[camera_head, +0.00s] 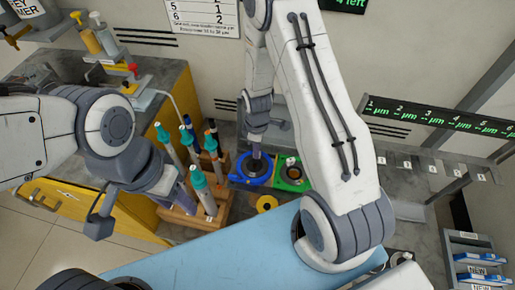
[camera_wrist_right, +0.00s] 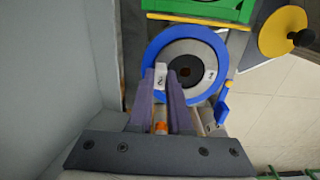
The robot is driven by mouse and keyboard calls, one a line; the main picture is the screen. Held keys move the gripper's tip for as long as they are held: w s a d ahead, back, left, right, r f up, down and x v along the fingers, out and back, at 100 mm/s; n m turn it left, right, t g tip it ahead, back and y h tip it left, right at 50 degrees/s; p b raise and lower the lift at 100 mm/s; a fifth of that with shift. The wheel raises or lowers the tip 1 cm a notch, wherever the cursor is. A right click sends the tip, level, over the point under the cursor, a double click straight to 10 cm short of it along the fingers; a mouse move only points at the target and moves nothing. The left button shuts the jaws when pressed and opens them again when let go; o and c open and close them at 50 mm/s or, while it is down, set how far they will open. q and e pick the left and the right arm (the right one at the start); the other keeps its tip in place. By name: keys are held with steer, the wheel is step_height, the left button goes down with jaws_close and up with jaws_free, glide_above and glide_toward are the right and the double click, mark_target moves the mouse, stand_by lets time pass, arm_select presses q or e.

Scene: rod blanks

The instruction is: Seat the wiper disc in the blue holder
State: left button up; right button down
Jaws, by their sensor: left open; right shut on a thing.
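The blue holder (camera_head: 264,180) stands on the bench beside the green holder (camera_head: 293,184). In the right wrist view it is a blue ring (camera_wrist_right: 153,52) around a grey disc (camera_wrist_right: 205,54) with a dark centre. My right gripper (camera_head: 255,152) points down over the blue holder. In the wrist view its purple fingers (camera_wrist_right: 168,90) are shut on a small pale labelled piece (camera_wrist_right: 161,75) at the disc's near edge. Whether this piece belongs to the disc, and whether the disc lies flat, I cannot tell. My left gripper (camera_head: 182,198) is open beside the rod rack, its fingertips partly unclear.
Several teal-topped rods (camera_head: 198,180) stand in a wooden rack (camera_head: 187,217) left of the holders. A yellow disc (camera_head: 267,203) lies in front of the holders, also in the wrist view (camera_wrist_right: 281,32). Bottles (camera_head: 103,36) stand at the back left. A blue surface (camera_head: 215,258) fills the foreground.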

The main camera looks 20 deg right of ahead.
steer(key=shift+f, duration=0.1)
steer(key=c, duration=1.3)
jaws_free()
steer(key=shift+f, duration=0.1)
steer(key=o, duration=0.5)
steer(key=shift+c, duration=0.2)
step_height(320, 180, up, 12)
steer(key=s+a+r+m, duration=0.1)
steer(key=s+a+r, duration=0.65)
steer(key=a, duration=0.25)
steer(key=s+a+r+m, duration=0.1)
steer(key=s+a+r, duration=0.1)
steer(key=s, duration=0.4)
steer(key=s+a+r+m+y, duration=0.1)
steer(key=s+a+r+m, duration=0.1)
steer(key=s+r, duration=0.2)
steer(key=s, duration=0.3)
steer(key=shift+s+a, duration=0.15)
steer(key=shift+s, duration=0.15)
